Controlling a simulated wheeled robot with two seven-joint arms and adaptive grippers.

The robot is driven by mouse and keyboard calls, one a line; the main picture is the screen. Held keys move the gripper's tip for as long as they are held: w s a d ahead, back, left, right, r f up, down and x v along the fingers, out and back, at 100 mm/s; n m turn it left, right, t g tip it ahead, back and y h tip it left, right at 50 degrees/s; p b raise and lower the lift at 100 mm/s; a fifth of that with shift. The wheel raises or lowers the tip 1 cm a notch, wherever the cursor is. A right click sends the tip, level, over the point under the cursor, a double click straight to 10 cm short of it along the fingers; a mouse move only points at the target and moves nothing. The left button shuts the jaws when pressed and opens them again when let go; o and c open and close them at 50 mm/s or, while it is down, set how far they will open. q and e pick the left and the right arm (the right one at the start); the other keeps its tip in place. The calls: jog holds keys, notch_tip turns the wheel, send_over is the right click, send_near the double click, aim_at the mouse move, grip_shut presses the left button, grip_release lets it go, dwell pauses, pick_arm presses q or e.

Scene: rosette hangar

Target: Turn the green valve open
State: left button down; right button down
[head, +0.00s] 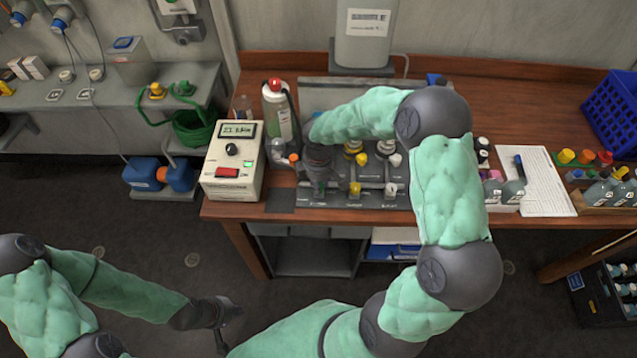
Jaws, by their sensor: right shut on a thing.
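A grey panel with several small valves stands on the wooden bench, with yellow valves (355,188) and white valves (390,189) to the right of my gripper. My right gripper (319,178) points down over the panel's left part and is shut on the green valve (320,188). Only a little green shows beneath the fingers, so how far the valve is turned cannot be seen. My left gripper (222,322) hangs low over the floor in front of the bench, apart from everything. Its fingers are dark and small, and their opening is unclear.
A cream meter box (233,165) and a bottle with a red cap (277,115) stand left of the panel. Small bottles, a paper sheet (545,180) and a blue crate (612,110) are on the right. My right arm covers part of the bench.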

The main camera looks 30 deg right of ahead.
jog(key=shift+n+p, duration=0.35)
jog(key=shift+n, duration=0.05)
jog(key=n+p, duration=0.2)
jog(key=n, duration=0.1)
jog(key=shift+a+r+p, duration=0.1)
jog(key=shift+p, duration=0.2)
jog(key=n+p, duration=0.4)
jog(key=n, duration=0.1)
jog(key=shift+s+n, duration=0.1)
jog(key=shift+n, duration=0.3)
jog(key=n+p, duration=0.6)
jog(key=n, duration=0.1)
jog(key=shift+s+n+y+p, duration=0.1)
jog(key=shift+n+y+p, duration=0.2)
jog(key=shift+p, duration=0.1)
jog(key=shift+n, duration=0.3)
jog(key=shift+f+p, duration=0.25)
jog(key=shift+p, duration=0.05)
jog(key=c, duration=0.9)
grip_release()
jog(key=shift+r, duration=0.1)
